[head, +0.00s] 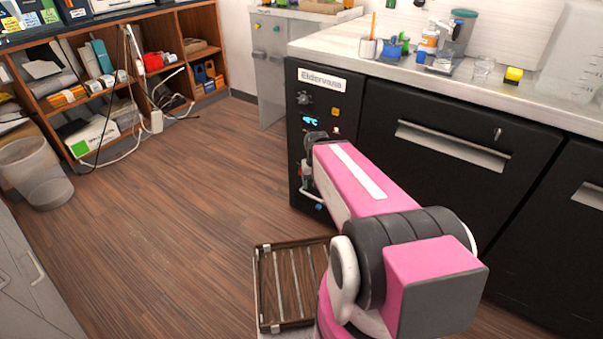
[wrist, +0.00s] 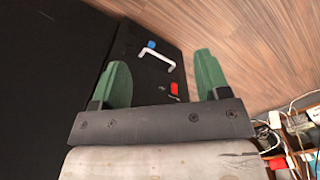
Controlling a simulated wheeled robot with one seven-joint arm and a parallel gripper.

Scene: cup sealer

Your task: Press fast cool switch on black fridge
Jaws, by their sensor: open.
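The black fridge (head: 430,150) stands under the counter, with a narrow control panel at its left end. The panel carries a dial (head: 304,98), an orange button (head: 334,112), a lit blue display (head: 310,121) and a small red-and-white control (head: 336,130). Lower down are a white handle (wrist: 158,56), a blue part (wrist: 151,44) and a red part (wrist: 175,89). I cannot read which is the fast cool switch. My gripper (wrist: 162,60) is open and empty, its green fingers spread before the lower panel. My pink arm hides part of the panel in the head view.
The counter (head: 365,68) above holds bottles, cups and a yellow block (head: 513,75). Shelves (head: 110,75) and a bin (head: 38,172) stand at the left. The floor between is clear.

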